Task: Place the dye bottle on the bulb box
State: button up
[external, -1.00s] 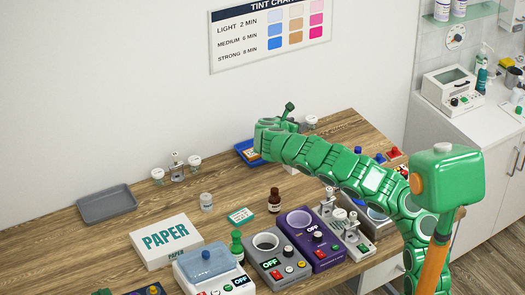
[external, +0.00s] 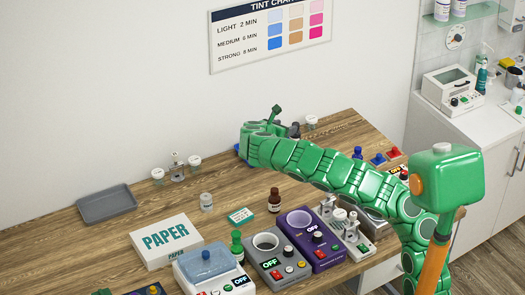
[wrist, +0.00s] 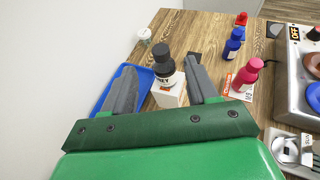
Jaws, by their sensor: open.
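A dye bottle with a dark cap and a white label (wrist: 165,74) stands upright between my fingers in the wrist view. Its label is partly readable, ending in "EY". A small white box (wrist: 170,97) with red print, which looks like the bulb box, shows directly below the bottle, and the bottle appears to rest on it. My gripper (wrist: 160,65) is open, with one grey finger on each side of the bottle and visible gaps between. In the external view my gripper (external: 292,131) is at the back of the table, and my arm hides the bottle and box.
A blue tray (wrist: 102,101) lies beside the box, near the wall. A lidded jar (wrist: 144,36) is beyond. Machines (external: 312,240) fill the table's front.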

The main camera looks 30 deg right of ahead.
jog(key=shift+v, duration=1.55)
